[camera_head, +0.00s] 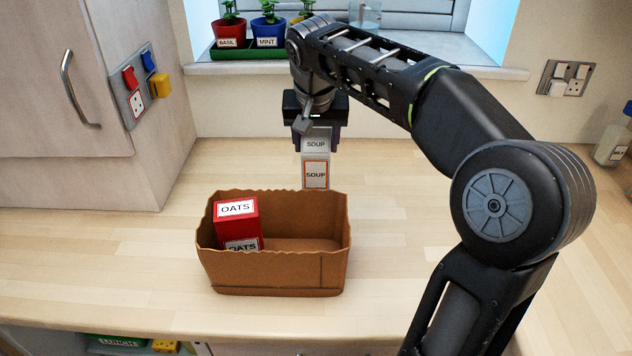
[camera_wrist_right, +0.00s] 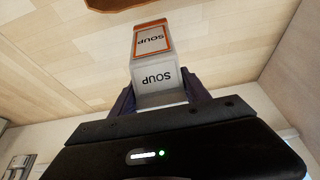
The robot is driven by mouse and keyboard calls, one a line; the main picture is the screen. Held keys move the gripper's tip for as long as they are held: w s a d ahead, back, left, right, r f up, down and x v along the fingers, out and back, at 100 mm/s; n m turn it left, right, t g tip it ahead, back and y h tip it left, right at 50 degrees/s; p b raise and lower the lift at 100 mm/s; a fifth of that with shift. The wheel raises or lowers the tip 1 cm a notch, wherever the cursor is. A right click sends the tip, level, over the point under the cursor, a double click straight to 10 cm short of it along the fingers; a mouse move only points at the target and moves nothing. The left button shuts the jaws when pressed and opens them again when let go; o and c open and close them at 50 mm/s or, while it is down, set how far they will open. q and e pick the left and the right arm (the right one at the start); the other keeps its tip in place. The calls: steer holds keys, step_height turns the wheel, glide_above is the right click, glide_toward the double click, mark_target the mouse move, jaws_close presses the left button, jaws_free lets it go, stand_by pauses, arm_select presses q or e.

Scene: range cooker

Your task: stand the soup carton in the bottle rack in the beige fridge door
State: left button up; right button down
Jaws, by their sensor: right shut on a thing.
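The soup carton (camera_head: 316,172) is white and grey with an orange-framed SOUP label. In the right wrist view the soup carton (camera_wrist_right: 152,62) sits between the two fingers of the right gripper (camera_wrist_right: 158,95). My left gripper is not in view. No bottle rack or open fridge door shows in these views.
A brown paper bag (camera_head: 300,270) on the wooden worktop (camera_head: 400,250) holds a red OATS box (camera_head: 237,220). Potted herbs (camera_head: 268,32) stand on the windowsill behind. A pale cabinet (camera_head: 60,130) with a handle is at left. A bottle (camera_head: 612,140) stands at right.

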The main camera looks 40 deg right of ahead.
mark_target(316, 168)
steer(key=shift+f, duration=1.5)
steer(key=shift+f, duration=1.85)
steer(key=shift+f, duration=0.25)
steer(key=c, duration=0.5)
jaws_free()
steer(key=shift+r, duration=0.2)
steer(key=v, duration=1.2)
